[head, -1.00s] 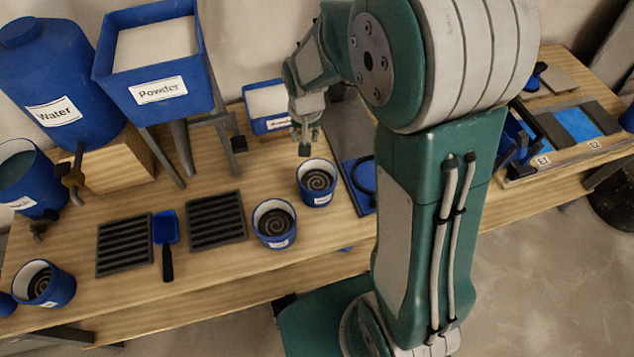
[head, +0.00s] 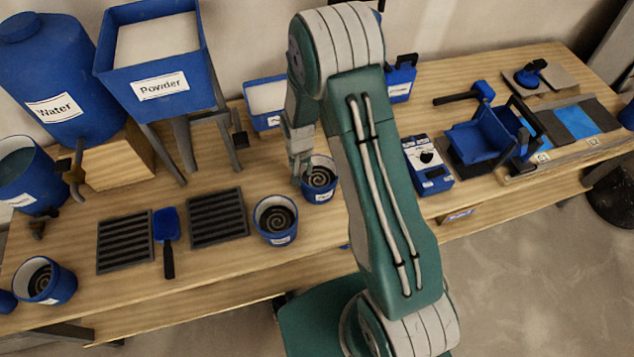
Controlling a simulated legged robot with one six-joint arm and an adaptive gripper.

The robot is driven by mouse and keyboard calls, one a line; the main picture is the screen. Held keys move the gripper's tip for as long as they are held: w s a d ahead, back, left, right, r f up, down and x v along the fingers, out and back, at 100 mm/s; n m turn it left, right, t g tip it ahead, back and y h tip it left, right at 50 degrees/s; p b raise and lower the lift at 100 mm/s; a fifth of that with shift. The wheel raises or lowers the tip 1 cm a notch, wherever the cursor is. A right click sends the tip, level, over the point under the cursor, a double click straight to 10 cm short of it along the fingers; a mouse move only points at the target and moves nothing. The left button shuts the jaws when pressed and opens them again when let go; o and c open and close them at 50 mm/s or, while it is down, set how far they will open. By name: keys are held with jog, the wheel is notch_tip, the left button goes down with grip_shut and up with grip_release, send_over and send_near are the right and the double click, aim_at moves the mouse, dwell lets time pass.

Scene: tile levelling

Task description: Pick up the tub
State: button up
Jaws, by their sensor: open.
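Three small round blue tubs with white labels and dark spiral insides are on the wooden bench. One tub (head: 323,180) is at my gripper, a second tub (head: 276,220) stands just left and in front of it, and a third tub (head: 45,281) is at the far left. My gripper (head: 300,174) is open and points down at the left rim of the first tub. My arm hides part of that tub's back edge. I cannot tell whether a finger is inside the rim or touching it.
The Powder hopper (head: 160,85), Water tank (head: 55,90) and a blue bin (head: 262,118) stand behind. A blue meter (head: 428,165) is right of my arm.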

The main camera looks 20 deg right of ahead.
notch_tip(320, 180, down, 5)
jog(key=shift+f, duration=0.15)
jog(key=shift+a, duration=0.1)
jog(key=shift+c, duration=0.3)
grip_shut()
